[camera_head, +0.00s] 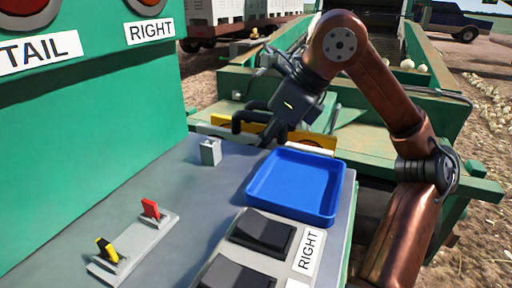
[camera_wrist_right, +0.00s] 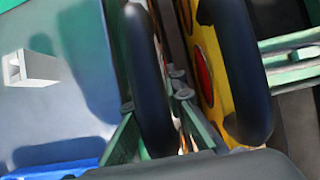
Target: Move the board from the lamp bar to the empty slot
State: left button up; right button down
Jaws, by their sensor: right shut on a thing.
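The board is a yellow plate with red round lamps. Its yellow face (camera_head: 318,142) shows in the camera_head view behind the grey console, partly covered by my right gripper (camera_head: 258,124). In the camera_wrist_right view the board (camera_wrist_right: 209,42) stands on edge between the two black fingers of my right gripper (camera_wrist_right: 192,80), which is shut on it. Green metal brackets with bolts (camera_wrist_right: 180,95) are close beside the board there. Whether the board is clear of its mount cannot be told. The empty slot cannot be made out. My left gripper is not in view.
The console (camera_head: 165,180) carries a blue tray (camera_head: 292,215), a small grey block (camera_head: 210,151), red and yellow toggle switches, and black rocker switches (camera_head: 262,232). A green panel (camera_head: 90,110) rises at left. Green machine frames (camera_head: 375,140) lie behind and right.

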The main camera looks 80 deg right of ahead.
aim_at(258, 118)
jog(key=c, duration=2)
grip_release()
jog(key=shift+c, duration=0.2)
jog(key=shift+o, duration=0.7)
jog(key=shift+o, duration=0.7)
jog(key=shift+f, duration=0.1)
jog(key=shift+c, duration=0.2)
